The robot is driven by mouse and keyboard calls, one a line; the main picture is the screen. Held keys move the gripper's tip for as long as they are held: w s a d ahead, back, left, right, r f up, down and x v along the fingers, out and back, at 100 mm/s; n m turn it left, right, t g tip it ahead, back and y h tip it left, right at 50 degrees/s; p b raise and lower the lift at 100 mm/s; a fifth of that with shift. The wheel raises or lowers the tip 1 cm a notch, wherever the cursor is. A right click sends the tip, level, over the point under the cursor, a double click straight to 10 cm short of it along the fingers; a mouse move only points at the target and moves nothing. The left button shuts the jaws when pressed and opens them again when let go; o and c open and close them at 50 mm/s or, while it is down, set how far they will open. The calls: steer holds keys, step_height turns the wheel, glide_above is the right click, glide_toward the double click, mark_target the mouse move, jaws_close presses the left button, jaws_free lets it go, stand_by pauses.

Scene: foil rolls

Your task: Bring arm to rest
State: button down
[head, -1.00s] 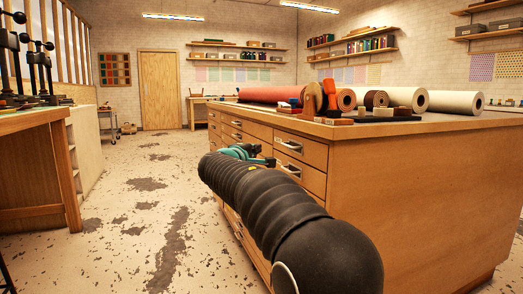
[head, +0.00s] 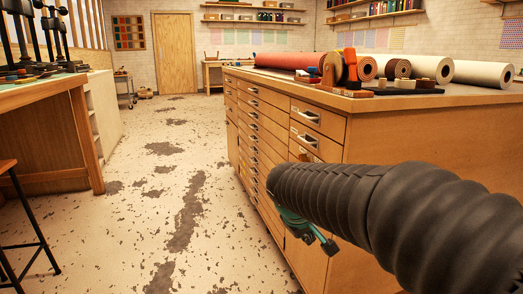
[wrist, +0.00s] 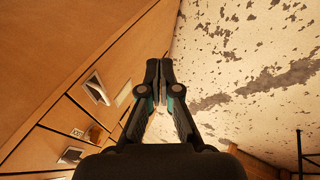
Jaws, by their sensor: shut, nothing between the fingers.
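My gripper (wrist: 159,88) shows in the wrist view with its two dark fingers together and nothing between them. It points past the wooden drawer cabinet's side, with the speckled floor beyond. In the head view my black sleeved arm crosses the lower right, in front of the cabinet (head: 400,140). A teal part of the gripper (head: 312,240) shows under the arm's end, beside the drawer fronts; its fingertips are hard to make out there. In the wrist view the cabinet (wrist: 60,60) and its metal drawer handles lie to the left.
On the cabinet top lie a red roll (head: 285,63), several pale rolls (head: 430,67) and small blocks. A workbench (head: 45,140) with dark presses stands at the left, a stool (head: 22,225) before it. The pale, patchy floor (head: 150,215) between is clear.

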steer(key=s+d+r+m+g+y+p, duration=0.15)
steer(key=s+m+y+p, duration=0.3)
steer(key=s, duration=1.55)
steer(key=s+d+r+m+t+h+p, duration=0.1)
steer(key=s+d+r+t+p, duration=0.1)
steer(key=s+d+r, duration=0.1)
steer(key=shift+r+m, duration=0.35)
steer(key=shift+r, duration=0.3)
steer(key=shift+d, duration=0.1)
